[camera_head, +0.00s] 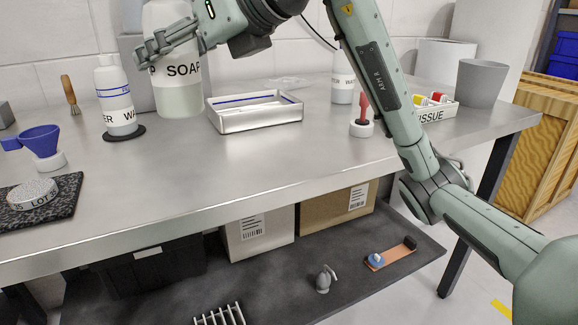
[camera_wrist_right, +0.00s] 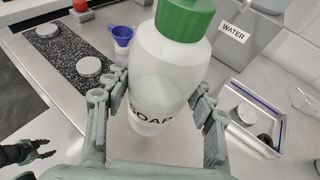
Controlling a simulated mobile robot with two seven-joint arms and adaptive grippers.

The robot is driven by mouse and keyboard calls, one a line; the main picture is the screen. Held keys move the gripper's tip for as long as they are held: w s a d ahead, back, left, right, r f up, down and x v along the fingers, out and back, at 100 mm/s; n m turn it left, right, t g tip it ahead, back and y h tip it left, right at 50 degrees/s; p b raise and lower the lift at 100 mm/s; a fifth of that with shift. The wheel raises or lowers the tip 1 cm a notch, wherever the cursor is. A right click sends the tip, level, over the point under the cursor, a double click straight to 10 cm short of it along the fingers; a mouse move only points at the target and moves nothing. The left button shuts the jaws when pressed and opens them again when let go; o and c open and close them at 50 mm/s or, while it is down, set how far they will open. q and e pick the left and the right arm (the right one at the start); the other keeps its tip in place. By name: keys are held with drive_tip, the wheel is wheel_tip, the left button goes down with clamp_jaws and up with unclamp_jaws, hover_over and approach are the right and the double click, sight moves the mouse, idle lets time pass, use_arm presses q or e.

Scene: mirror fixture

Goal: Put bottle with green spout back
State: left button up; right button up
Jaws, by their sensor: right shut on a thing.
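The bottle with the green spout is a translucent white bottle (camera_head: 178,98) labelled SOAP, with pale green liquid in it. Its green cap (camera_wrist_right: 186,17) shows in the right wrist view; in the head view its top is cut off. My right gripper (camera_head: 172,42) is shut around its upper body, with a finger on each side in the right wrist view (camera_wrist_right: 160,98). The bottle is upright and appears held above the table, left of the white tray. My left gripper (camera_wrist_right: 42,148) shows at the lower left of the right wrist view, its dark fingers spread, empty.
A WATER bottle (camera_head: 115,97) stands on a black disc (camera_head: 125,134) just left of the soap. Close right is a white tray (camera_head: 256,118). A blue funnel (camera_head: 41,140), red-handled tool (camera_head: 363,102), tissue box (camera_head: 440,113) and grey cup (camera_head: 481,83) stand around. The table's (camera_head: 215,165) front middle is clear.

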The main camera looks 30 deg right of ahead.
drive_tip(key=shift+s+a, duration=0.1)
drive_tip(key=shift+s, duration=0.45)
drive_tip(key=w+d+f, duration=0.1)
drive_tip(key=d+f, duration=0.5)
drive_tip(key=d, duration=0.1)
drive_tip(key=w+d+f+b, duration=0.1)
drive_tip(key=d+f, duration=0.3)
drive_tip(key=shift+w, duration=0.35)
drive_tip(key=shift+f, duration=0.6)
drive_tip(key=o, duration=0.7)
use_arm(q)
drive_tip(key=v, duration=0.3)
drive_tip(key=shift+a+r, duration=0.1)
drive_tip(key=shift+r, duration=0.05)
